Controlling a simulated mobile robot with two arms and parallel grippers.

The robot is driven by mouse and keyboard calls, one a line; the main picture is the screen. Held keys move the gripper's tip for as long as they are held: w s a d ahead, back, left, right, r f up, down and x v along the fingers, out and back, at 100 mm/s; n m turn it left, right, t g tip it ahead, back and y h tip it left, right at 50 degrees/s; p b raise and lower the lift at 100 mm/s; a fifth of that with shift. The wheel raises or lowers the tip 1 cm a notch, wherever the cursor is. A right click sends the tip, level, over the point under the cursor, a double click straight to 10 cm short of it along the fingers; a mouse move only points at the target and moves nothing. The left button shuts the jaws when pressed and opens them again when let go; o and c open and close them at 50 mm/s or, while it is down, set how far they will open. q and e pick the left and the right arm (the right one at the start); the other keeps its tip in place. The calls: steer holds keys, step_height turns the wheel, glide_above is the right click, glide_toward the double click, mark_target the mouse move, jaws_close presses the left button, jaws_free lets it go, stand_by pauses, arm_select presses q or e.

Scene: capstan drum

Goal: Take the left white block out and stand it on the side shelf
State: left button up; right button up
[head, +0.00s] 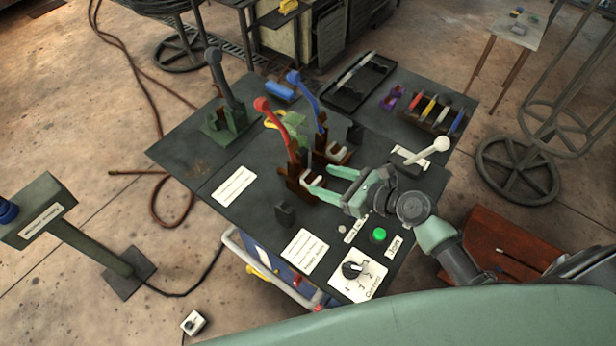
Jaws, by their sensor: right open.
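Two small white U-shaped blocks sit at the brown lever bases on the dark table. The left white block (307,177) is at the base of the red lever (275,121), and the right white block (338,154) is at the base of the blue lever (303,93). My right gripper (321,179) is open, its pale green fingers pointing left with their tips close to the left block. I cannot tell whether they touch it. My left gripper is not in view. I cannot tell for sure which surface is the side shelf; a reddish-brown surface (500,243) lies at the right.
A green-based grey lever (226,110) stands at the back left. A black tray (358,82) and a rack of coloured pieces (434,112) are at the back. A white-knobbed lever (428,150), a green button (379,235) and a dial (353,270) are near my right arm.

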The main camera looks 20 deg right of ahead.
mark_target(308, 176)
steer(key=x, duration=0.5)
steer(key=shift+f, duration=0.3)
steer(key=shift+s, duration=0.15)
steer(key=c, duration=0.3)
steer(key=shift+r, duration=0.1)
jaws_close()
